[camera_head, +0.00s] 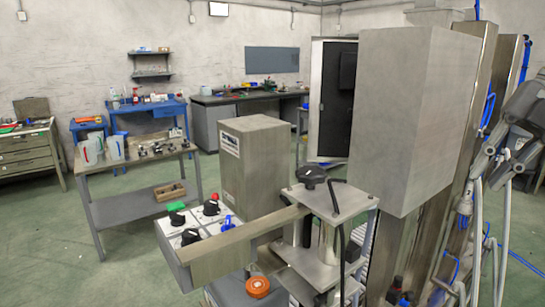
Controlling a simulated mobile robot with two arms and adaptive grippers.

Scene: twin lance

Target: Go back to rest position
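My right gripper (485,174) comes in at the right edge, dark grey, with its fingers pointing down and left. The fingers look spread apart, and I see nothing held between them. It is close to a metal lance fitting (465,202) with blue and white hoses, beside the tall metal column. I cannot tell whether the two touch. My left gripper is not in view.
A large grey box housing (405,115) and metal posts stand left of my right gripper. A control panel (190,232) with knobs and a red button stands front centre. A workbench (140,205) is at left. Green floor (60,260) is open at lower left.

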